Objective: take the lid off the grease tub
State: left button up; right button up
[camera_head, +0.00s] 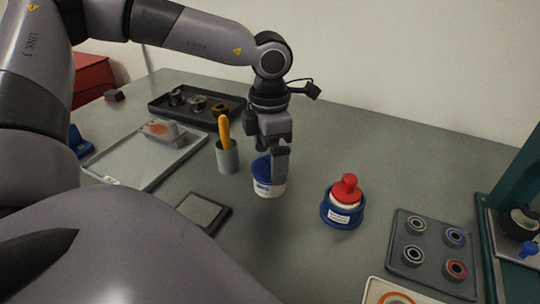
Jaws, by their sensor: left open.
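The grease tub (271,189) is a small white tub with a label, standing upright on the grey table. Its blue lid (260,168) is on top of it. My left gripper (279,168) points down at the tub, open, with a finger in front of the lid and tub on the right side. The gripper hides part of the lid, and I cannot tell whether the fingers touch it. My right gripper is not in view.
A grey cup (227,158) with a yellow-handled tool stands left of the tub. A red-capped bottle in a blue holder (342,213) stands to the right. A dark flat pad (203,212) lies in front. A ring tray (405,268) is at the right, a black parts tray (160,107) behind.

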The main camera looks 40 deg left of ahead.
pick_arm(q)
jog(key=shift+f, duration=0.3)
jog(key=shift+c, duration=0.3)
jog(key=c, duration=0.7)
jog(key=shift+c, duration=0.2)
jog(key=shift+r, duration=0.15)
